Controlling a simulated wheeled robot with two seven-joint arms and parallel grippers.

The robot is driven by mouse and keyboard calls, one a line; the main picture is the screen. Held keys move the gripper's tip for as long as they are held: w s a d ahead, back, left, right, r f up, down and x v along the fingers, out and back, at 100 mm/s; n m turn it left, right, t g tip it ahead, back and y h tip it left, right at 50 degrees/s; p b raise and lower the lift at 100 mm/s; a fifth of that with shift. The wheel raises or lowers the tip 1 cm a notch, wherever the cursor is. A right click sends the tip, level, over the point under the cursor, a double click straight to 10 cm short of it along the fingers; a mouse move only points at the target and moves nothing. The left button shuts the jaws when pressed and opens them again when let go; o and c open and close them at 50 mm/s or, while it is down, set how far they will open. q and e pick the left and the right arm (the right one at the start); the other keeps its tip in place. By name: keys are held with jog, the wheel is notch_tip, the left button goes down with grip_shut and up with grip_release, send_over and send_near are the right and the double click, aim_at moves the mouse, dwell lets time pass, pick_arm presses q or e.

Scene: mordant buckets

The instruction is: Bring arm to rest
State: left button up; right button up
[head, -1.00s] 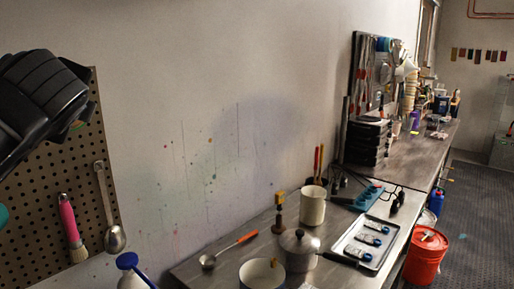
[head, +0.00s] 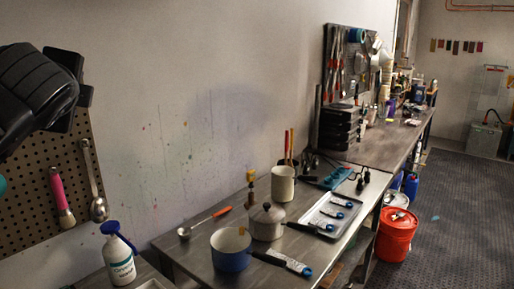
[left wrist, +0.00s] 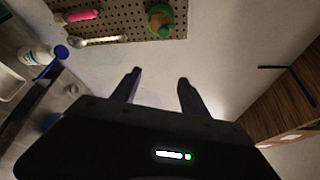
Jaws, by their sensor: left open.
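My left arm comes in at the upper left of the head view, dark and raised in front of the pegboard (head: 40,190). In the left wrist view my left gripper (left wrist: 157,82) has its two dark fingers spread apart. Nothing sits between them; the pale wall shows behind. My right gripper is in neither view.
A metal workbench holds a blue pan (head: 231,250), a lidded pot (head: 266,222), a cream canister (head: 282,184) and a metal tray (head: 325,216). A white spray bottle (head: 120,262) stands at the lower left. A red bucket (head: 396,236) is on the open floor at right.

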pick_arm(q)
jog(key=w+d+f+n+h, duration=0.1)
jog(key=w+d+f+h, duration=0.35)
jog(key=d+f, duration=0.35)
jog(key=w+d+f+h, duration=0.4)
jog(key=w+d+f, duration=0.2)
jog(key=d+f, duration=0.2)
jog(key=w+d+f+n+g+h, duration=0.1)
jog(key=d+f+n+g+h, duration=0.3)
jog(key=f, duration=0.9)
jog(key=d+f+n, duration=0.2)
jog(key=d+f, duration=0.4)
jog(key=f, duration=0.7)
jog(key=s+d+f+n+g, duration=0.15)
jog(key=s+f, duration=0.25)
jog(key=f, duration=0.5)
jog(key=s+f+n+g+b, duration=0.1)
jog(key=s+f+n, duration=0.2)
jog(key=f, duration=0.5)
jog(key=s+d+f+n+g, duration=0.1)
jog(key=s+f+n, duration=0.25)
jog(key=f, duration=0.55)
jog(key=s+f+n+g, duration=0.1)
jog(key=s+f+g, duration=0.2)
jog(key=s+f, duration=0.6)
jog(key=s+f+n+g+b, duration=0.1)
jog(key=s+f+g, duration=0.2)
jog(key=s+f, duration=0.6)
jog(key=s, duration=0.6)
jog(key=shift+s+a+y, duration=0.35)
